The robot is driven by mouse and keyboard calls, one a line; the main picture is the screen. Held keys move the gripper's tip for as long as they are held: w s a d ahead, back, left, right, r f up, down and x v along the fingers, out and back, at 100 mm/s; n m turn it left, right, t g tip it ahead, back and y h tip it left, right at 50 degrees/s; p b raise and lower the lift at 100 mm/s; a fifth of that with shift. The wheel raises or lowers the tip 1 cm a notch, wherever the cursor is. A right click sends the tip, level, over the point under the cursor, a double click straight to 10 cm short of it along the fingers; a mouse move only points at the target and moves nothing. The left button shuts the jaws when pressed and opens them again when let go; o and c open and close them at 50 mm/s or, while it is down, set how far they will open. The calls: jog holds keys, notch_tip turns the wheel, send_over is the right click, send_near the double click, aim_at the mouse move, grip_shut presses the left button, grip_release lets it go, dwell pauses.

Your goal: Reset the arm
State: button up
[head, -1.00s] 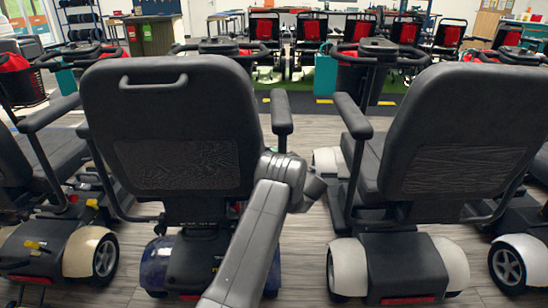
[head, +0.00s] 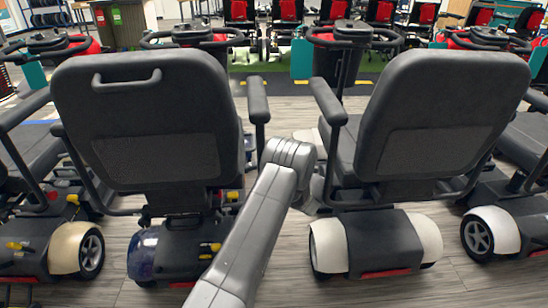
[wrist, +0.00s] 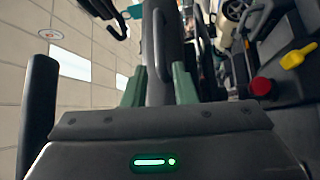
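My grey arm (head: 262,215) rises from the bottom of the head view and bends at a joint between two scooters. Its far end drops behind the joint, so the gripper is hidden there. In the wrist view my gripper (wrist: 159,88) shows two green-grey fingers standing apart, one on each side of a gap. A grey bar or tube appears between and beyond them; I see no object clearly held. A green light glows on the gripper's dark body.
One scooter seat (head: 145,120) stands left of my arm, another (head: 435,120) right of it. Their armrests, the left (head: 258,100) and right (head: 328,101), flank a narrow gap of floor. More scooters stand at both edges and in a row behind. A red knob (wrist: 261,87) shows in the wrist view.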

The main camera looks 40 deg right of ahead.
aim_at(254, 141)
jog(key=w+b, duration=0.1)
jog(key=w, duration=0.3)
jog(key=w+a+r+b, duration=0.1)
jog(key=w, duration=0.2)
jog(key=w+b, duration=0.1)
jog(key=w, duration=0.3)
jog(key=shift+w+a+r, duration=0.25)
jog(key=shift+w+a, duration=0.1)
jog(key=shift+s+a, duration=0.1)
jog(key=shift+s, duration=0.1)
jog(key=shift+r, duration=0.1)
